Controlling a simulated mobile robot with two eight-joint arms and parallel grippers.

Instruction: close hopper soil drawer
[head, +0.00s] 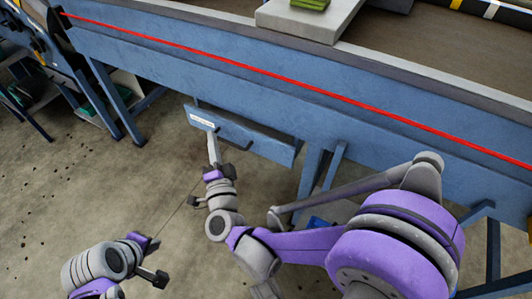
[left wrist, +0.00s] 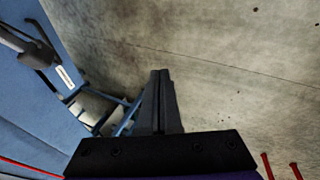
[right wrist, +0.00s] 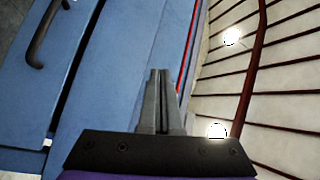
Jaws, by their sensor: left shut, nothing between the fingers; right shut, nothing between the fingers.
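The soil drawer (head: 255,138) is a blue panel under the long blue hopper side, with a white label (head: 202,120) near its left end. How far it stands out is hard to judge. My right gripper (head: 213,148) is shut and empty, its tip at the drawer front just below the label; I cannot tell whether it touches. The right wrist view shows its shut fingers (right wrist: 158,100) before blue panels, with a dark bar handle (right wrist: 45,35) at upper left. My left gripper (head: 152,245) is shut and empty over the floor, lower left, apart from the drawer.
The blue hopper side (head: 270,95) with a red line runs across the view above the drawer. Blue support legs (head: 315,180) stand right of the drawer. The concrete floor (head: 80,190) at left is mostly clear, with scattered dark crumbs.

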